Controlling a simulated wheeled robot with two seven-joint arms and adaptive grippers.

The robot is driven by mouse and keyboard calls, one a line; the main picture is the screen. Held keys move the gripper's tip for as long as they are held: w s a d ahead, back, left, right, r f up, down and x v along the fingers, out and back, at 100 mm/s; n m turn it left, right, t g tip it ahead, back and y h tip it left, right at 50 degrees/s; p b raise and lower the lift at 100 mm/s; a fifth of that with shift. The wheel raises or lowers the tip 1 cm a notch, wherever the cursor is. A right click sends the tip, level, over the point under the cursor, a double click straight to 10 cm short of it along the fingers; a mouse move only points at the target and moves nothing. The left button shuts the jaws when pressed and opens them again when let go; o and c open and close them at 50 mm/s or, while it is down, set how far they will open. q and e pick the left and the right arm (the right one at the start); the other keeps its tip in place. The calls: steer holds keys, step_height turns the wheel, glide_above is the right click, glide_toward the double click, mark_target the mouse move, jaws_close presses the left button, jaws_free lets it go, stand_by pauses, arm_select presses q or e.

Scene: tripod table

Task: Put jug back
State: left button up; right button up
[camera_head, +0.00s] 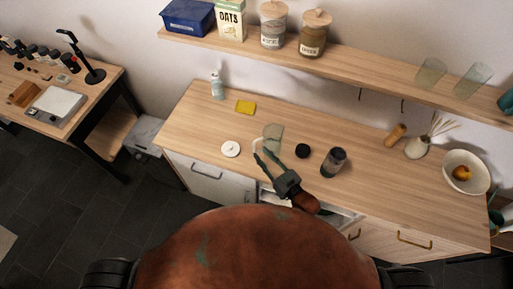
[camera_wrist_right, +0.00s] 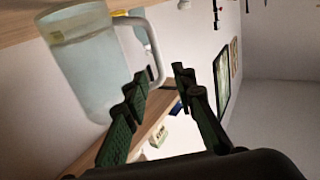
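A clear, frosted jug (camera_head: 274,135) with a pale handle is by the middle of the wooden counter, apparently standing on it. My left gripper is not in view.
On the counter (camera_head: 380,185) are a white disc (camera_head: 230,149), a black lid (camera_head: 303,151), a dark jar (camera_head: 334,162), a yellow sponge (camera_head: 245,107) and a bowl (camera_head: 466,172). A shelf (camera_head: 380,75) with jars and glasses hangs above. The counter's back middle is clear.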

steer(key=v, duration=0.5)
steer(key=shift+s+d, duration=0.15)
steer(key=shift+s, duration=0.15)
